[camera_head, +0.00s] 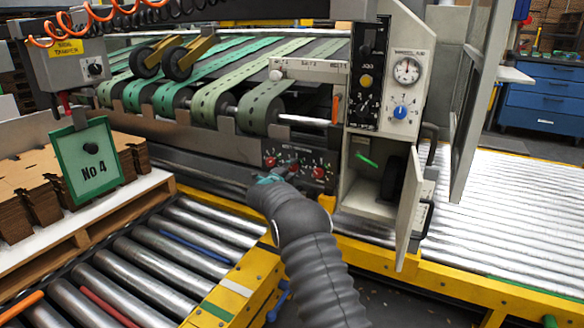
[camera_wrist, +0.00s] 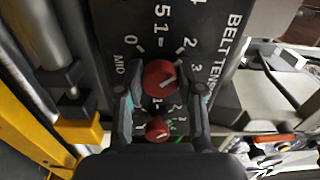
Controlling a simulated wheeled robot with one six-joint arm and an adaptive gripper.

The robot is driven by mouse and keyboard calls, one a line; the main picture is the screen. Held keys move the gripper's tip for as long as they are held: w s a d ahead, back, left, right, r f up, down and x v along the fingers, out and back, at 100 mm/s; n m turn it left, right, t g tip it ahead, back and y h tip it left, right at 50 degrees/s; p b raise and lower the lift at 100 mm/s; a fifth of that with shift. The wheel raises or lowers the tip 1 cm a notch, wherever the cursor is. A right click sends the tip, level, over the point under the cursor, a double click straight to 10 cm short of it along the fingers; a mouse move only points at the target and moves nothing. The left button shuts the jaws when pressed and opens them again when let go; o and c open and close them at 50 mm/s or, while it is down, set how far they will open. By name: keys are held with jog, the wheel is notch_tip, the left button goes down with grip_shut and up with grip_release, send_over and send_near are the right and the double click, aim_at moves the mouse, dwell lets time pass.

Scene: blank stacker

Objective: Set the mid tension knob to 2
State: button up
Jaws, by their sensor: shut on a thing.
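The black belt tension panel (camera_head: 304,158) carries a row of red knobs below the green belts. In the wrist view a red knob (camera_wrist: 160,75) beside the label MID sits between my gripper's (camera_wrist: 161,92) two fingers. The fingers are shut on it from both sides. A pale pointer line slants across its face, and numbers are printed around it; I cannot tell the exact setting. Another red knob (camera_wrist: 157,129) shows below it. In the head view my gripper (camera_head: 272,177) is at the panel's left part, and my arm hides some of the panel's lower edge.
An open cabinet door (camera_head: 418,215) stands right of the panel. Above is a control box with a blue knob (camera_head: 400,112) and a gauge (camera_head: 407,70). Roller conveyors (camera_head: 150,252) and a yellow rail (camera_head: 240,290) lie in front. A green No 4 sign (camera_head: 92,165) hangs at left.

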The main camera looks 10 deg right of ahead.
jog(key=shift+a+n, duration=0.1)
jog(key=shift+n, duration=0.2)
jog(key=o, duration=1.2)
jog(key=shift+a, duration=0.1)
jog(key=shift+c, duration=0.2)
jog(key=shift+d, duration=0.2)
jog(key=v, duration=1.2)
